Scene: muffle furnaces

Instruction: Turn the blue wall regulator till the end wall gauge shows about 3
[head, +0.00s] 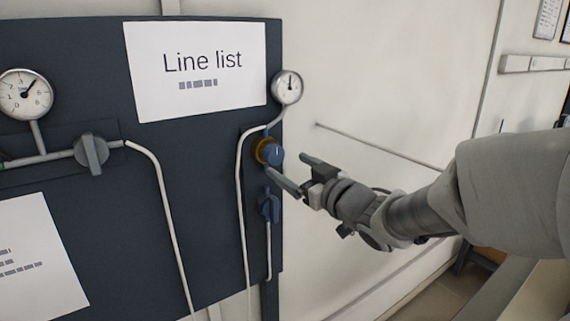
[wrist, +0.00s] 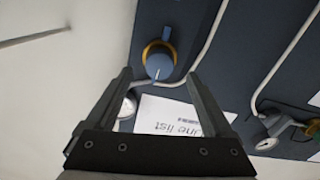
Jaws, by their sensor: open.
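The blue regulator knob (head: 273,155) with a yellow-orange collar sits on the dark panel's right edge in the head view. It also shows in the wrist view (wrist: 158,67), beyond and between my fingertips, with a pale mark on its face. My gripper (head: 290,171) is open and empty, just right of the knob; I cannot tell whether a finger touches it. A round white gauge (head: 287,87) is above the knob, joined by a pipe; its needle points roughly upward, and its numbers are too small to read. In the wrist view that gauge is partly hidden behind my left finger.
A blue valve handle (head: 269,206) is just below the regulator. A larger gauge (head: 23,96) and a grey valve handle (head: 91,153) are at the left. A "Line list" sheet (head: 198,65) hangs on the panel. The pale wall right of the panel is mostly clear.

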